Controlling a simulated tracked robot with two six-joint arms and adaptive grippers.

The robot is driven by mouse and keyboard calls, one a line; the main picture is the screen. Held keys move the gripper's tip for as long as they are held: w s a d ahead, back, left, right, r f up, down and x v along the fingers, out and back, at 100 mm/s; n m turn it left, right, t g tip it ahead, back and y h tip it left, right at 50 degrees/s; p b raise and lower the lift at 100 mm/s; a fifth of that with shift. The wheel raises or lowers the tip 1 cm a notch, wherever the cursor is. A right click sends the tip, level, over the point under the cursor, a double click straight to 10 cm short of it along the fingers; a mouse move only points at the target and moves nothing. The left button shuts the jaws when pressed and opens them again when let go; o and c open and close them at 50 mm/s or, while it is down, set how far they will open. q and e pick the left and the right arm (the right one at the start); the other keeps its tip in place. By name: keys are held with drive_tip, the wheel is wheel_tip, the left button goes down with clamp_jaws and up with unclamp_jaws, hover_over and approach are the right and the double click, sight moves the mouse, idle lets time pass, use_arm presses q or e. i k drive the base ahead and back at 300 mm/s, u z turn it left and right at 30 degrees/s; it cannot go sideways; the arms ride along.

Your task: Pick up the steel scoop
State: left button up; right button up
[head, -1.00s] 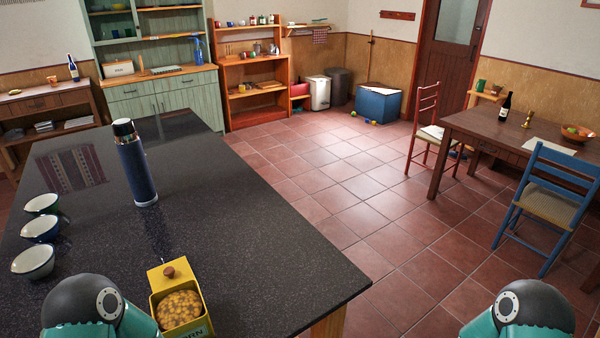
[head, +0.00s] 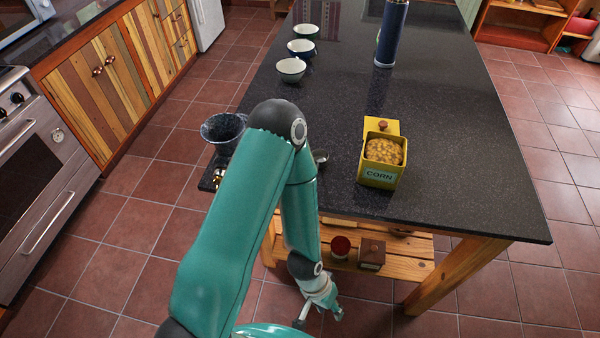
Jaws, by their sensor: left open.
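A small shiny steel piece (head: 320,156), likely part of the steel scoop, shows on the dark countertop (head: 450,150) just right of my left arm. The rest of it is hidden behind the arm. My left gripper (head: 320,317) hangs low at the bottom of the head view, in front of the table and below its top. It is open and empty, well apart from the steel piece. My right gripper is not in view.
A yellow corn tin (head: 379,175) with its lid open stands right of the steel piece. A dark speckled bowl (head: 222,130) sits at the left edge. Three bowls and a blue flask (head: 391,35) stand farther back. A wooden shelf (head: 408,270) lies under the top.

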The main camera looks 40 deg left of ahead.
sight(321, 156)
drive_tip(key=z, duration=0.6)
drive_tip(key=k, duration=0.15)
drive_tip(key=z, duration=0.65)
drive_tip(key=i, duration=0.75)
drive_tip(key=u, duration=2.75)
